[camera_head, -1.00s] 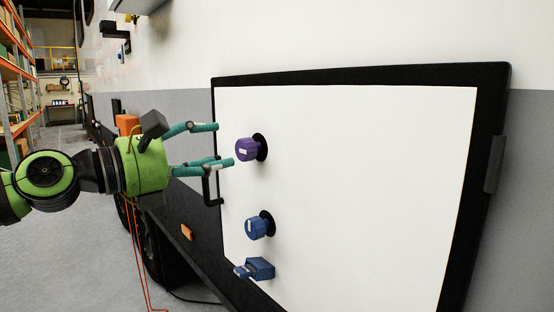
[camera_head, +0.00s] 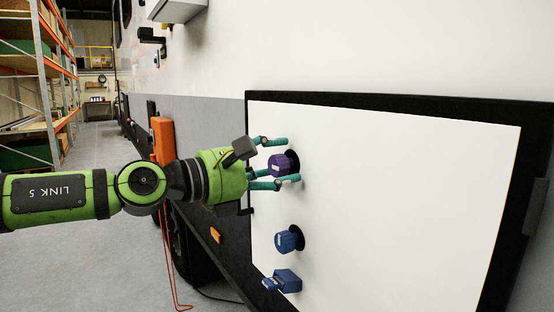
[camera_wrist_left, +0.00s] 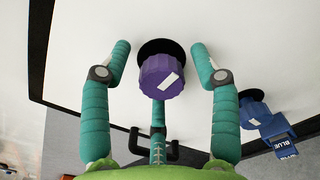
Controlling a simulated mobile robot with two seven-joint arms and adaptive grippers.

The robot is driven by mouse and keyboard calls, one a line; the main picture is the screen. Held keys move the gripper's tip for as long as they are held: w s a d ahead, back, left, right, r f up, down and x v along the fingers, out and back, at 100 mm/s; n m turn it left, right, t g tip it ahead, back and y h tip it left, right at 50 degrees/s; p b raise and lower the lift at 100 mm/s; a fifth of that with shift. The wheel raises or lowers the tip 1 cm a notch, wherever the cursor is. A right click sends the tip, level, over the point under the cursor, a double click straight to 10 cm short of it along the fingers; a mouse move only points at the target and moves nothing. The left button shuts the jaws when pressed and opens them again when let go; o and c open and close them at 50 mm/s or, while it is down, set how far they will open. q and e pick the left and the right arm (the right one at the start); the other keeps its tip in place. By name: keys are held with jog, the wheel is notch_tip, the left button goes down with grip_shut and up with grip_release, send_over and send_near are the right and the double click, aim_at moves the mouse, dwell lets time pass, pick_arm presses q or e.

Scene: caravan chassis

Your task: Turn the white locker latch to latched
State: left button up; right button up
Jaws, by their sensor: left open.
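A white locker door (camera_head: 390,200) in a black frame fills the right of the head view. A round purple knob (camera_head: 281,165) with a white mark sits on a black disc on it; no separate white latch shows. In the left wrist view the purple knob (camera_wrist_left: 160,77) is between the fingers, its white mark slanting up to the right. My left gripper (camera_head: 291,159) is open, its teal fingers reaching around the knob. In the left wrist view, gaps show between the knob and both side fingers. A third finger lies beneath it. My right gripper is not in view.
A blue knob (camera_head: 288,239) and a blue block (camera_head: 284,280), labelled BLUE in the left wrist view (camera_wrist_left: 274,136), are on the door below the purple knob. A black bracket (camera_wrist_left: 150,148) lies near the gripper.

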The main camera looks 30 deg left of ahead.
pick_arm(q)
jog(key=shift+w+d, duration=0.1)
jog(key=shift+w, duration=0.05)
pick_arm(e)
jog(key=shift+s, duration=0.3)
